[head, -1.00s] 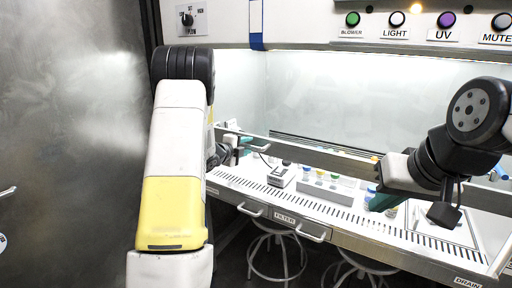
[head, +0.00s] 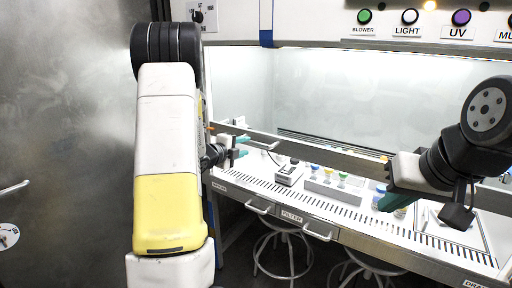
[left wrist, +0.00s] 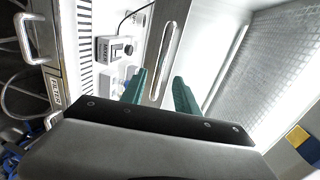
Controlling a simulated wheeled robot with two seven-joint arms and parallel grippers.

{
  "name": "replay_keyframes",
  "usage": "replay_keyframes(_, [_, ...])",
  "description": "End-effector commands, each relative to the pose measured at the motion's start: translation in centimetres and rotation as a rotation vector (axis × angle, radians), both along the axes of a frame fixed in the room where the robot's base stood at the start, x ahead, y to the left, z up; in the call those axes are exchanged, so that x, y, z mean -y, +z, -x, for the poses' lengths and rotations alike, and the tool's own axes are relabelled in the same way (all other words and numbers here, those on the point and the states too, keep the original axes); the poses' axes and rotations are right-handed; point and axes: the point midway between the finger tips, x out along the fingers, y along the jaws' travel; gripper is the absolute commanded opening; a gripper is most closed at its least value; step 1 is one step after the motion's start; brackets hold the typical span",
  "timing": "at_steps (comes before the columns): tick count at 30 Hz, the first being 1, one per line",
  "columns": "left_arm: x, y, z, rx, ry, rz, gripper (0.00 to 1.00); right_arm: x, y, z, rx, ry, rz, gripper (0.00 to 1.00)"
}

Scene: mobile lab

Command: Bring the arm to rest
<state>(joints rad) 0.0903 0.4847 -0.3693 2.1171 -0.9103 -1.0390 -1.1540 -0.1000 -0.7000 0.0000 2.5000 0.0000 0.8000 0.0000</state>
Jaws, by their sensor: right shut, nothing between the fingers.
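My left arm (head: 165,150) comes down on the left of the head view, with its white and yellow links large in front. My left gripper (head: 242,147) is in front of the cabinet opening at the left end of the bench. In the left wrist view, the green fingers of my left gripper (left wrist: 160,85) stand apart with nothing between them. My right gripper (head: 388,203) has teal fingertips and is over the right part of the bench front. It is shut and holds nothing.
The white bench (head: 350,210) holds a small grey device (head: 290,173), a rack of vials (head: 333,188) and a tray (head: 462,232). A metal sash bar (head: 330,155) crosses the opening. Handles (head: 318,232) stick out in front; stools (head: 285,245) stand below.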

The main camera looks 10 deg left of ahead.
Motion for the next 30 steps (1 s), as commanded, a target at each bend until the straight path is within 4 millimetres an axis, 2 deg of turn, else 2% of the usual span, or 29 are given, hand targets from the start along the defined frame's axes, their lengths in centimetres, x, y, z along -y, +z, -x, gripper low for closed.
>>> replay_keyframes(4, [-0.2, 0.9, 0.0, -0.014, 0.03, 0.02, 0.37, 0.0, 0.0, 0.0, 0.0, 0.0, 0.0, 0.0])
replay_keyframes(8, [-1.0, 3.9, 0.8, -0.079, 0.156, 0.119, 0.37, 0.0, 0.0, 0.0, 0.0, 0.0, 0.0, 0.0])
replay_keyframes(11, [-1.4, 6.8, 2.8, -0.166, 0.302, 0.266, 0.37, 0.0, 0.0, 0.0, 0.0, 0.0, 0.0, 0.0])
replay_keyframes(14, [-1.3, 9.1, 6.0, -0.271, 0.449, 0.444, 0.37, 0.0, 0.0, 0.0, 0.0, 0.0, 0.0, 0.0])
replay_keyframes(17, [-0.5, 10.4, 10.3, -0.384, 0.581, 0.628, 0.37, 0.0, 0.0, 0.0, 0.0, 0.0, 0.0, 0.0])
replay_keyframes(20, [1.1, 11.1, 15.3, -0.51, 0.698, 0.81, 0.37, 0.0, 0.0, 0.0, 0.0, 0.0, 0.0, 0.0])
replay_keyframes(21, [2.0, 11.2, 17.5, -0.565, 0.743, 0.879, 0.37, 0.0, 0.0, 0.0, 0.0, 0.0, 0.0, 0.0])
replay_keyframes(27, [6.8, 10.6, 28.7, -0.838, 0.932, 1.158, 0.37, 0.0, 0.0, 0.0, 0.0, 0.0, 0.0, 0.0])
replay_keyframes(30, [8.7, 10.0, 33.0, -0.943, 1.002, 1.233, 0.37, 0.0, 0.0, 0.0, 0.0, 0.0, 0.0, 0.0])
